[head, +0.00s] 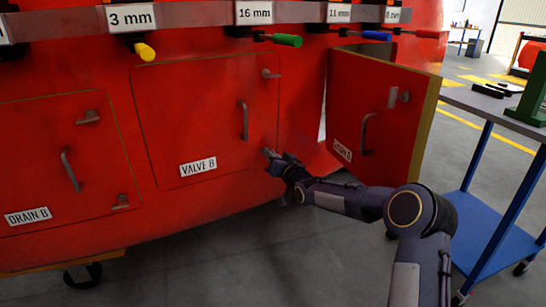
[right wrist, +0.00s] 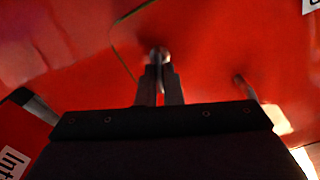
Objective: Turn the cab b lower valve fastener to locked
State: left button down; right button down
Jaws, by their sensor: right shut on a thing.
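The red panel labelled VALVE B (head: 200,110) sits closed in the red nosecone, with a grey handle (head: 244,120) near its right edge. Its upper fastener (head: 271,73) is a small grey lever pointing sideways to the right. My right gripper (head: 271,157) is at the panel's lower right corner, over the lower fastener, which it mostly hides in the head view. In the right wrist view, the two fingers (right wrist: 158,86) are shut on the small lower fastener (right wrist: 158,53); its exact angle is unclear. My left gripper is not in view.
An open door (head: 378,110) with a handle stands just right of my right gripper. The DRAIN B panel (head: 65,160) is to the left. Several coloured-handled tools hang above under size labels. A blue cart (head: 485,190) stands at the right.

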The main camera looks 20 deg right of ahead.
jog(key=shift+d+f+m+b, duration=0.15)
jog(key=shift+m+b, duration=1.2)
jog(key=shift+m, duration=1.95)
jog(key=shift+f+m+b, duration=0.1)
jog(key=shift+m+b, duration=1.25)
jog(key=shift+m, duration=2.25)
jog(key=c, duration=1.6)
grip_release()
jog(key=v, duration=0.7)
jog(key=shift+s+p, duration=0.35)
jog(key=shift+p, duration=0.05)
